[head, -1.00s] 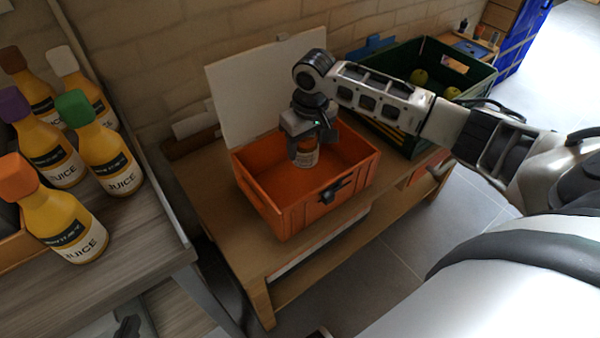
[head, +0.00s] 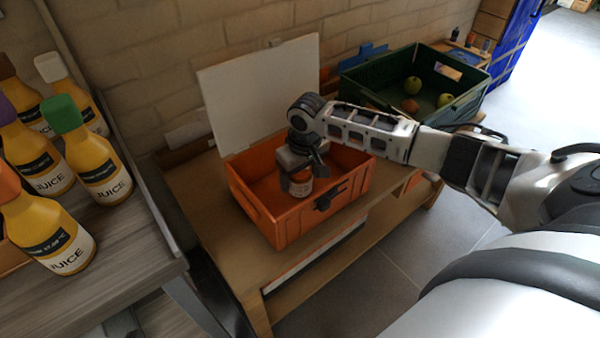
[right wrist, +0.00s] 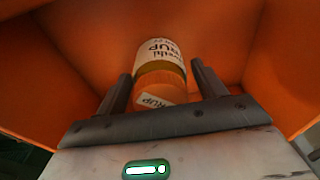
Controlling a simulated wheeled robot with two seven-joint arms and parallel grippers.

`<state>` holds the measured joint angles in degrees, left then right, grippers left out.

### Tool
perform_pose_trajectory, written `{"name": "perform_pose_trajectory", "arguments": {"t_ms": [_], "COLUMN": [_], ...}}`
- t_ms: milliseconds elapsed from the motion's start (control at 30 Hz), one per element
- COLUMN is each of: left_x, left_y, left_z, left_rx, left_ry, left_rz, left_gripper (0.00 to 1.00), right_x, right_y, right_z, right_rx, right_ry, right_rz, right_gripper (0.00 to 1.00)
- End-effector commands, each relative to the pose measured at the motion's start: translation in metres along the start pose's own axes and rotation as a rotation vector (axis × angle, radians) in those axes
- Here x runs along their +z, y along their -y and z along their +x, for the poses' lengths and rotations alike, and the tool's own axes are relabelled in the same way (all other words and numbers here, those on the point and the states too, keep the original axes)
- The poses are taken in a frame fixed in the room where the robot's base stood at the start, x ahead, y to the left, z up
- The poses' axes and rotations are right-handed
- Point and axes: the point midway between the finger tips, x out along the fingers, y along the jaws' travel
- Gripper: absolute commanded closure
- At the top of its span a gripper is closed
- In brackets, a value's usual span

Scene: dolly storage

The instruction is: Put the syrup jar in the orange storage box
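The syrup jar (head: 301,187), an amber jar with a white label, is inside the orange storage box (head: 283,226). The box is open at the top and sits on the wooden table. Whether the jar's base touches the box floor is hidden. My left gripper cannot be clearly made out at the lower left of the head view.
A green crate (head: 455,108) with fruit stands behind my right arm. A white panel (head: 262,95) rises behind the orange box. Several juice bottles (head: 100,165) stand on the grey shelf (head: 125,235) at left. Floor (head: 375,290) is clear in front of the table.

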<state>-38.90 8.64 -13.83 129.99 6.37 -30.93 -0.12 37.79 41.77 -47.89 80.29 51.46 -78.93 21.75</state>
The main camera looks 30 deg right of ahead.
Motion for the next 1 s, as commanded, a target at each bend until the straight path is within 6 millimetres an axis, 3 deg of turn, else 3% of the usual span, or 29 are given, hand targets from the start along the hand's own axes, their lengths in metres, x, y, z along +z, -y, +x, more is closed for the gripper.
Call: {"name": "perform_pose_trajectory", "arguments": {"t_ms": [367,733,1000], "left_x": [0.001,-0.031,-0.027], "left_y": [0.001,0.004,0.003], "left_z": [-0.003,-0.026,-0.028], "left_rx": [-0.003,-0.030,-0.033], "left_ry": [0.003,-0.059,-0.034], "left_rz": [0.003,0.016,0.001], "left_gripper": [1.00,1.00,1.00], "right_x": [-0.001,-0.001,-0.001], "right_y": [0.000,0.000,0.000], "right_z": [-0.005,-0.077,-0.117], "right_rx": [0.001,0.001,0.000], "right_ry": [-0.001,-0.002,-0.002], "right_rz": [0.000,-0.001,0.001], "right_gripper": [0.25,0.25,0.25]}}
